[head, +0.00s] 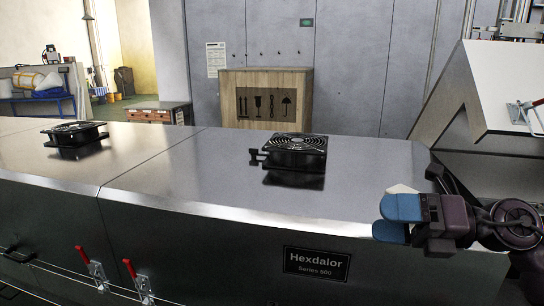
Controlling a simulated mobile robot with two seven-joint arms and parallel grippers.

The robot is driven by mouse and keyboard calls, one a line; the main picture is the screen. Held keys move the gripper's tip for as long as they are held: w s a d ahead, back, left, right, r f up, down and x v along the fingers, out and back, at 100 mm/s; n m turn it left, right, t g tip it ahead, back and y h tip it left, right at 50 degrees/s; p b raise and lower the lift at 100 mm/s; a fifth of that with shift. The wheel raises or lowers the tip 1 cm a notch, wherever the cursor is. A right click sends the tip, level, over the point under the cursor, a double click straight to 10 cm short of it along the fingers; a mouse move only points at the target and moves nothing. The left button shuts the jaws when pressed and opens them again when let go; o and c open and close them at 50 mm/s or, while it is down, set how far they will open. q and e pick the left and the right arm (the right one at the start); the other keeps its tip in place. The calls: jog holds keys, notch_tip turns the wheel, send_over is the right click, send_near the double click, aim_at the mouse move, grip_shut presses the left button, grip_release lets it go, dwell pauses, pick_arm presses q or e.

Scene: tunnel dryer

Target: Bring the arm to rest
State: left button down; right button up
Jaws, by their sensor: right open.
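My right gripper (398,218) is at the lower right, with blue fingertips pointing left. It is open and empty, near the right front edge of the metal dryer housing (200,180). Its arm comes in from the right edge of the view. My left gripper is not in view.
Two black fans, one at centre (296,152) and one at left (74,135), sit on the dryer top. Red-handled latches (132,272) are on its front. A wooden crate (266,98) stands behind. A slanted white panel (500,85) is at right.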

jog(key=s+d+f+m+t+h, duration=0.1)
jog(key=d+f+m+t+h, duration=0.65)
jog(key=m, duration=0.95)
jog(key=s+d+f+m+t+h, duration=0.1)
jog(key=d+f+m+t+h, duration=0.65)
jog(key=m, duration=0.95)
jog(key=s+a+f+m+g+h, duration=0.1)
jog(key=s+a+f+m+g, duration=0.2)
jog(key=s+f+g, duration=0.6)
jog(key=s+a+f+m+g+h, duration=0.1)
jog(key=s+a+f+m+g, duration=0.15)
jog(key=s+f+g, duration=0.65)
jog(key=w+f+t, duration=0.5)
jog(key=f+t, duration=0.5)
jog(key=f, duration=0.1)
jog(key=shift+w, duration=0.2)
